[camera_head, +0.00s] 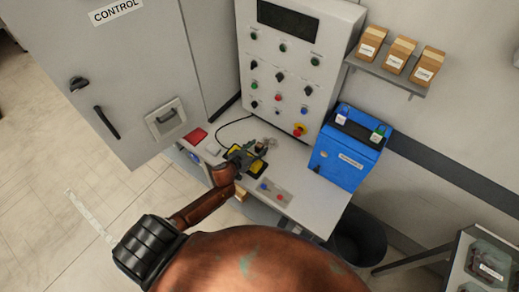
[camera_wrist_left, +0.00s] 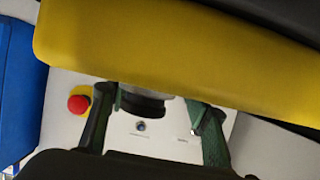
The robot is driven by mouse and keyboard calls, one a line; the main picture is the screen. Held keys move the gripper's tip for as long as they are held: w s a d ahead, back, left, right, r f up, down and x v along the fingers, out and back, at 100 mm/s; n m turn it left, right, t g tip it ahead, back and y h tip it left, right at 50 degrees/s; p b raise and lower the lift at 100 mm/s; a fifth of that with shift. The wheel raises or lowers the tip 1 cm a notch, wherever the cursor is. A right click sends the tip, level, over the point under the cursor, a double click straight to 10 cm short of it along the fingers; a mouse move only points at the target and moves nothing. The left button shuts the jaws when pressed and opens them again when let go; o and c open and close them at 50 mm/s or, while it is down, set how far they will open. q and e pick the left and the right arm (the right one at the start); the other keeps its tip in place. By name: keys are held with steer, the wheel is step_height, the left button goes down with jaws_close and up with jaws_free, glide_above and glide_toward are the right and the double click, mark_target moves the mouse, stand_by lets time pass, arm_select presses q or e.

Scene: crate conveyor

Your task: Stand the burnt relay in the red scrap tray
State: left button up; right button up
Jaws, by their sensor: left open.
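My left gripper (camera_head: 248,153) is over the worktop, with its jaws apart. In the left wrist view its two green-and-dark fingers (camera_wrist_left: 157,112) stand apart. A grey and dark round part (camera_wrist_left: 143,103) shows between them; I cannot tell whether it is the burnt relay or whether the fingers touch it. A large yellow body (camera_wrist_left: 180,50) fills the top of that view and covers what lies behind it. The red scrap tray (camera_head: 197,135) appears to be the small flat red thing at the worktop's left end. Small grey parts (camera_head: 269,142) lie behind the gripper. My right gripper is not in view.
A black-and-yellow thing (camera_head: 258,168) lies beside the gripper. A small button plate (camera_head: 270,192) lies nearer the front. A blue box (camera_head: 345,155) stands at the right. A control console (camera_head: 285,75) with a red mushroom button (camera_head: 299,130) rises behind, and a grey cabinet (camera_head: 120,70) at left.

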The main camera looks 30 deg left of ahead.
arm_select(q)
steer(key=shift+w+d+f, duration=0.1)
steer(key=shift+w+f, duration=0.2)
steer(key=shift+w, duration=0.15)
steer(key=shift+c, duration=0.5)
jaws_close()
